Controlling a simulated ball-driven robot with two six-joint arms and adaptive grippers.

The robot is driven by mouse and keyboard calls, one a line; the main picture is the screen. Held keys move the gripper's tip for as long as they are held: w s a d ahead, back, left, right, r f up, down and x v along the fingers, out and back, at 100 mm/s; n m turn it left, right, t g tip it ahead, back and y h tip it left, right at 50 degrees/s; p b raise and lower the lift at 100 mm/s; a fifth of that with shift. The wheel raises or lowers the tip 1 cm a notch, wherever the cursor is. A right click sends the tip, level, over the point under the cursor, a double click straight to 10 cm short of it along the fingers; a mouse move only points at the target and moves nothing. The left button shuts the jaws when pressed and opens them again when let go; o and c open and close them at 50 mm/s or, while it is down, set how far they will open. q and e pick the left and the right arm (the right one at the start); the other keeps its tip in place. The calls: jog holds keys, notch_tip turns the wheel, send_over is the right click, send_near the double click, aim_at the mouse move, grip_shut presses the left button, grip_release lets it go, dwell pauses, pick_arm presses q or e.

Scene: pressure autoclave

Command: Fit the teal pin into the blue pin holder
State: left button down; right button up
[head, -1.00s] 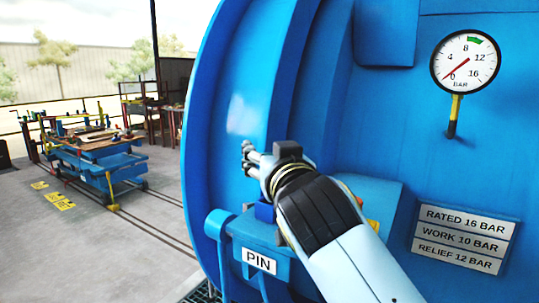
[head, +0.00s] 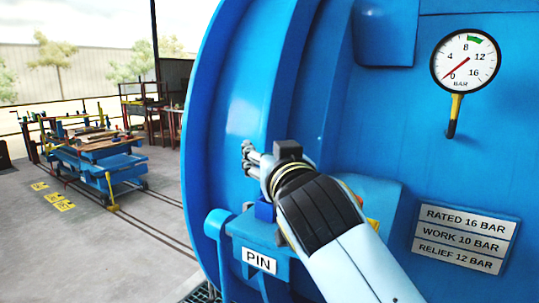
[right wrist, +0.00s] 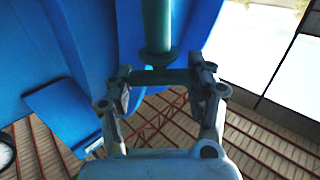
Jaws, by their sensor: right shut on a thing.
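The blue pin holder (head: 262,237) with a white PIN label sits on the blue vessel, low and left of centre in the head view. My right gripper (head: 250,160) is above it, its fingers pointing left. In the right wrist view, the right gripper (right wrist: 160,82) is shut on the crossbar of the teal pin (right wrist: 157,28). The pin's shaft and collar extend towards the top of that view. The pin cannot be made out in the head view, and whether its tip touches the holder cannot be told. My left gripper is out of view.
The blue vessel wall (head: 400,130) fills the right side. A pressure gauge (head: 466,59) and a ratings plate (head: 464,234) are on it. A blue cart (head: 97,165) stands on the open floor at left.

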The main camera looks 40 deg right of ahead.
jog(key=shift+f+b, duration=1.6)
jog(key=shift+f, duration=0.15)
jog(key=shift+r, duration=0.1)
jog(key=shift+r+p, duration=1.35)
jog(key=shift+r, duration=0.05)
jog(key=shift+f+b, duration=0.2)
jog(key=shift+b, duration=0.15)
dwell(0.6)
jog(key=shift+f+b, duration=0.3)
jog(key=shift+f+b, duration=0.85)
jog(key=shift+f, duration=0.1)
jog(key=o, duration=1.3)
